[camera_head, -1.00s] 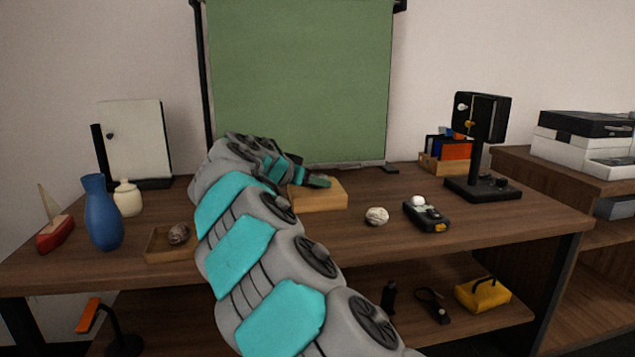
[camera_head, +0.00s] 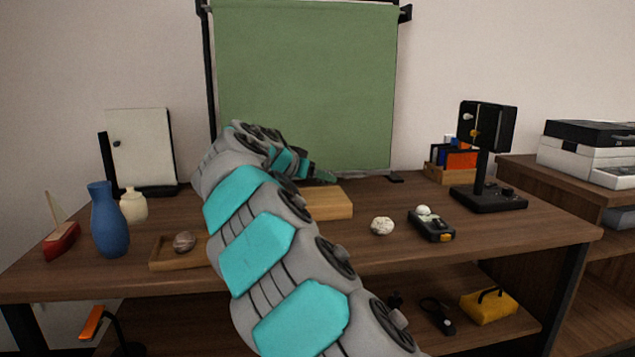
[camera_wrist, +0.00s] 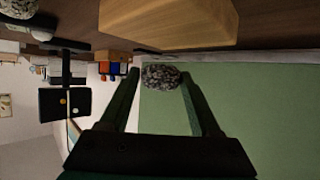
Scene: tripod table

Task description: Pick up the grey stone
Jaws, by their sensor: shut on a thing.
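A speckled grey stone (camera_wrist: 160,77) sits between the fingertips of my gripper (camera_wrist: 161,74) in the wrist view. The gripper is shut on it. In the head view my gripper (camera_head: 322,177) is above the back of a light wooden block (camera_head: 330,205), and I cannot make out the stone there. In the wrist view the block (camera_wrist: 170,22) is apart from the stone, with a gap between them.
A whitish rock (camera_head: 382,226) and a dark device (camera_head: 432,226) lie to the right. A wooden tray (camera_head: 165,264) with a brownish stone (camera_head: 184,241), a blue vase (camera_head: 108,222) and a cream jar (camera_head: 133,206) stand left. A green screen (camera_head: 305,85) hangs behind.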

